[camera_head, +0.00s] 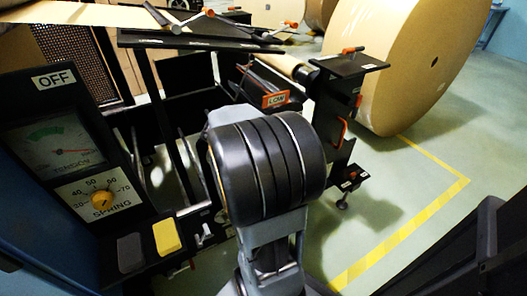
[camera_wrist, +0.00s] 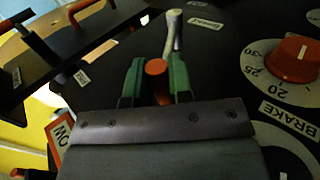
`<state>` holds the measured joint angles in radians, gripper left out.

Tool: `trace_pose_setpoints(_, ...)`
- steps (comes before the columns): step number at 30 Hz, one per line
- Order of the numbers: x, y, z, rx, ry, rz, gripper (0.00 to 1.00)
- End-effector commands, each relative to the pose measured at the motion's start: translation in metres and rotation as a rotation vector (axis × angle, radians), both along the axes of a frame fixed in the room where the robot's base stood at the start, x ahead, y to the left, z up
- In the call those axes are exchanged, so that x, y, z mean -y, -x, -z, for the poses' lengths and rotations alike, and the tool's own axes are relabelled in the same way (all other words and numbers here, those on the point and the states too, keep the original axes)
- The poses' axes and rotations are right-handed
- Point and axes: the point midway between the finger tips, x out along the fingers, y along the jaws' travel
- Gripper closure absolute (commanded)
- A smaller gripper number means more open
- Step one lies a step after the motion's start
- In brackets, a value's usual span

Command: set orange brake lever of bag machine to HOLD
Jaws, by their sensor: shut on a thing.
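In the wrist view, my gripper (camera_wrist: 157,72) has its two green-padded fingers on either side of a round orange lever end (camera_wrist: 156,67), and they are shut on it. It appears to be the orange brake lever; most of it is hidden by the gripper. A pale grey rod (camera_wrist: 174,32) rises just beyond the fingers from a dark plate. A small white label (camera_wrist: 205,22) lies to the right of the rod, too small to read surely, and I cannot make out a HOLD mark. In the head view, my arm hides the gripper and the lever.
In the wrist view, an orange dial knob (camera_wrist: 298,57) with a BRAKE label (camera_wrist: 288,117) is close on the right. In the head view, a control panel (camera_head: 84,150) stands at left, and a large kraft roll (camera_head: 400,65) at back right. Yellow-lined floor (camera_head: 400,215) is open at right.

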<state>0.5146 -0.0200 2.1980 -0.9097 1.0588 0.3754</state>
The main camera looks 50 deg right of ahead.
Motion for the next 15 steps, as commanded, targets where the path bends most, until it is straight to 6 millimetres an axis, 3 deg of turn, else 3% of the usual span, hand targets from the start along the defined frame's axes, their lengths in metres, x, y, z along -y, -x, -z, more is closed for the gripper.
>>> trace_pose_setpoints(15, -0.0039, 0.0014, 0.0056, -0.007, -0.008, 0.005, 1.0)
